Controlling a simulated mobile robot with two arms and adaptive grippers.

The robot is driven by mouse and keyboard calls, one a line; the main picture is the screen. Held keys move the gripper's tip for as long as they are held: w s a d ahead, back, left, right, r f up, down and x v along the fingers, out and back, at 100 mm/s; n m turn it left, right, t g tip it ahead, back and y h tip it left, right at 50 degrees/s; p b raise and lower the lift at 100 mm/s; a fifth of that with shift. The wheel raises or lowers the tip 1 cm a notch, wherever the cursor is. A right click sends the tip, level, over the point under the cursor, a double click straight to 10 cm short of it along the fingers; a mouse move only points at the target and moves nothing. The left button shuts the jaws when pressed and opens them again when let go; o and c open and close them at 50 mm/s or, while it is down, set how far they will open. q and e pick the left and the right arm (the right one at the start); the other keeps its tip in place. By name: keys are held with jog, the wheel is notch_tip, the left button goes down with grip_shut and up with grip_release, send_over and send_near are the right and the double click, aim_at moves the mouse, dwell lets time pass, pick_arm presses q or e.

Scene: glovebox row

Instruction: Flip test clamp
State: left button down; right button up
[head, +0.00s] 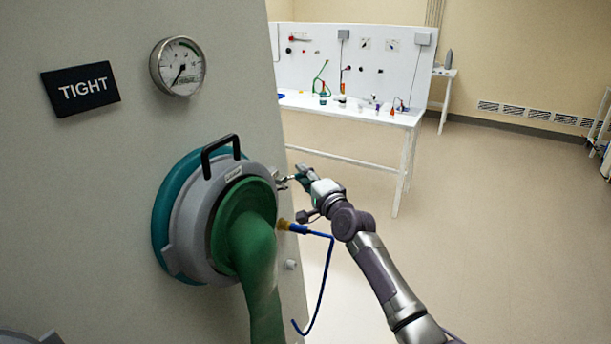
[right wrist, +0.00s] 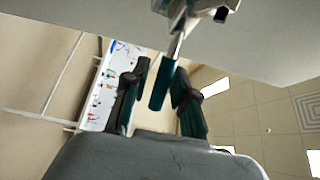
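The test clamp (head: 281,182) is a small metal toggle at the right edge of the round port's grey ring (head: 185,215). In the right wrist view, its metal body (right wrist: 196,10) is at the top, and a rod leads to a teal lever grip (right wrist: 159,85). My right gripper (head: 297,178) is at the clamp. In the right wrist view, its dark fingers (right wrist: 160,75) are apart on either side of the teal grip. A gap shows on the left; contact with the right finger is unclear. My left gripper is out of view.
A green glove sleeve (head: 254,260) hangs from the port, under a black handle (head: 220,150). A blue hose (head: 325,270) loops below my right gripper. A gauge (head: 178,66) and a "TIGHT" sign (head: 80,89) are on the panel.

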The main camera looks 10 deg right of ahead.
jog(key=shift+o, duration=0.4)
jog(key=shift+r, duration=0.1)
jog(key=v, duration=1.2)
